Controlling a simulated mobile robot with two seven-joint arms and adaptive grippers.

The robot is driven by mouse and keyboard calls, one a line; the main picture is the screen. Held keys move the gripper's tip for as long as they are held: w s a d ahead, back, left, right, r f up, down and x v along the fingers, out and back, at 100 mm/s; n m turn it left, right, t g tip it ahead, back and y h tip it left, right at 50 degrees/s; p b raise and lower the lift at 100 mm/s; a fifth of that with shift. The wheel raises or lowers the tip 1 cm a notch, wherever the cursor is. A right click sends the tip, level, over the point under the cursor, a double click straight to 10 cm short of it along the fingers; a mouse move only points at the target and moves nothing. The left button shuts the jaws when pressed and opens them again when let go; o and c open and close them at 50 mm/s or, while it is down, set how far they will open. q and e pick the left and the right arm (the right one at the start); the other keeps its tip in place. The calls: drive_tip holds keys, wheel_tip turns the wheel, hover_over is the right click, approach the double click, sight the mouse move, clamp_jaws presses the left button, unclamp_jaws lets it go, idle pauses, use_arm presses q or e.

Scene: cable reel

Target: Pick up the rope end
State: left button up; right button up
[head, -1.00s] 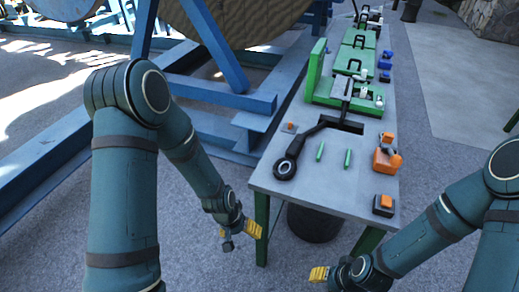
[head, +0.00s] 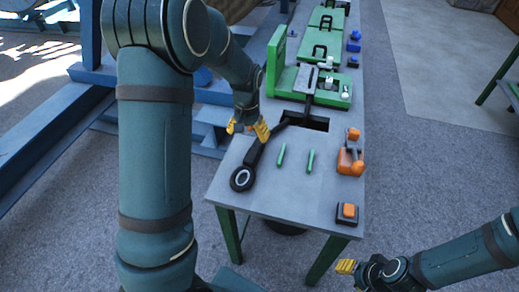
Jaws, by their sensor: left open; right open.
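A black, rope-like piece with a ring at its near end (head: 242,179) lies on the grey workbench (head: 285,200). It runs back toward a dark slot in the top. It may be the rope end; I cannot tell for sure. My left gripper (head: 247,129) is open, fingers pointing down, over the bench's left edge. It is close to the black piece's shaft, beyond the ring, and appears empty; I cannot tell whether it touches. My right gripper (head: 346,267) is open and empty, low beside the bench's front right corner.
Two green sticks (head: 296,158) lie right of the black piece. An orange device (head: 350,158) and an orange-topped box (head: 347,213) stand at the right edge. Green machinery (head: 309,85) fills the back of the bench. Blue reel framing (head: 95,75) stands at the left.

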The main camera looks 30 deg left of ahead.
sight(251, 155)
use_arm(q)
wheel_tip(251, 155, down, 8)
drive_tip(key=shift+f+b, duration=0.25)
drive_tip(key=shift+b, duration=0.75)
drive_tip(key=shift+w+f+b, duration=0.2)
drive_tip(key=shift+f+b, duration=0.05)
drive_tip(key=shift+f, duration=0.6)
drive_tip(key=shift+w+f+b, duration=0.15)
drive_tip(key=shift+f+b, duration=0.15)
drive_tip(key=shift+f, duration=0.6)
drive_tip(key=shift+w+f+b, duration=0.2)
drive_tip(key=shift+f+b, duration=0.05)
drive_tip(key=shift+f, duration=0.6)
drive_tip(key=shift+c, duration=0.3)
drive_tip(key=shift+r, duration=0.1)
clamp_jaws()
